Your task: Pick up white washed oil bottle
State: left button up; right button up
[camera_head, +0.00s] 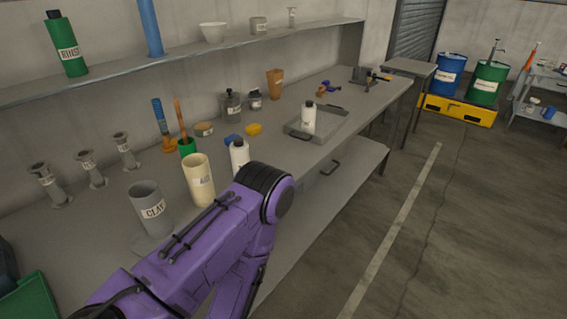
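One white bottle with a dark cap (308,117) stands upright in a shallow grey tray (330,129) on the workbench. The labels are too small to read, so I cannot tell which one is the washed oil bottle. My purple arm comes in from the bottom left and bends in front of the bench. Neither gripper shows.
A cream pot (199,181) and a grey pot (150,208) stand left of the nearer bottle. A shelf (190,58) runs above. The floor (450,220) at right is clear.

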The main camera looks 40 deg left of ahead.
aim_at(239, 151)
jog(key=z, duration=0.4)
jog(key=i, duration=1.8)
jog(key=u, duration=3.2)
jog(key=i, duration=0.5)
jog(key=u, duration=0.05)
